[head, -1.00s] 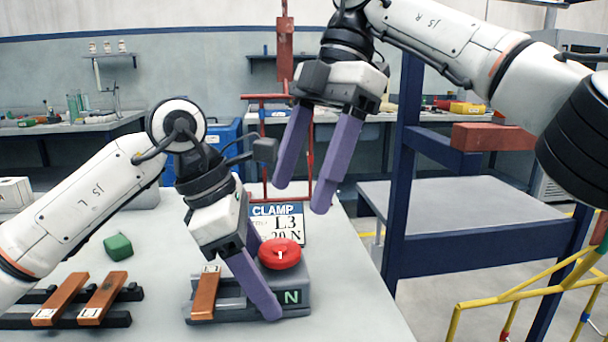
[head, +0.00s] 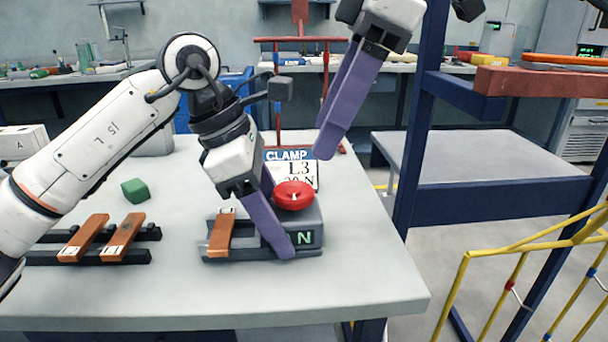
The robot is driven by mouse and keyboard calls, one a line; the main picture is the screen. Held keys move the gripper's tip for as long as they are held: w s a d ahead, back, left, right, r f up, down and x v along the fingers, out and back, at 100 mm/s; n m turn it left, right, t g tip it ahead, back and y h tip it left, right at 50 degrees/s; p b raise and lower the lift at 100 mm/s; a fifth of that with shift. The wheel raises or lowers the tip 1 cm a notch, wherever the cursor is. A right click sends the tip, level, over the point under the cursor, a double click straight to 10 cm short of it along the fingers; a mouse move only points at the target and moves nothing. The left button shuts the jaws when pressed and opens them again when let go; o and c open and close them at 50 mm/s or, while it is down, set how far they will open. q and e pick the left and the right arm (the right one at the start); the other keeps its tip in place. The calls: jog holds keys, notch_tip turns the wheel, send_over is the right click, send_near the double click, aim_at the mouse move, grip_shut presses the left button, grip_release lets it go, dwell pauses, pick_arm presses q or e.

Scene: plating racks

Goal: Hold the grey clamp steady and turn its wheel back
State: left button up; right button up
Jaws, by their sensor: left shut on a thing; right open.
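The grey clamp (head: 312,222) sits on the table with a green N on its front face. Its red wheel (head: 295,195) is on top, with a small white mark. An orange bar (head: 221,233) lies in the clamp's left side. My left gripper (head: 276,217) is shut on the clamp, its purple fingers reaching down around the body just left of the wheel; the far finger is partly hidden. My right gripper (head: 335,120) is open and empty, above and to the right of the wheel, apart from it.
A sign reading CLAMP L3 (head: 300,172) stands behind the clamp. Two orange bars on a dark rack (head: 140,256) and a green block (head: 135,191) lie to the left. A red stand (head: 299,40) rises behind. A blue frame (head: 415,150) stands right of the table.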

aim_at(297, 188)
jog(key=x, duration=0.9)
jog(key=shift+d, duration=0.1)
jog(key=shift+r, duration=0.1)
jog(key=c, duration=1.1)
jog(key=shift+o, duration=0.2)
jog(key=n+g, duration=0.1)
jog(key=n, duration=0.1)
jog(key=n+g, duration=0.1)
jog(key=n, duration=0.1)
jog(key=shift+w+n, duration=0.25)
jog(key=shift+n, duration=0.15)
jog(key=o, duration=1.1)
jog(key=shift+c, duration=0.2)
jog(key=shift+r, duration=0.1)
jog(key=v, duration=1.1)
jog(key=shift+r, duration=0.4)
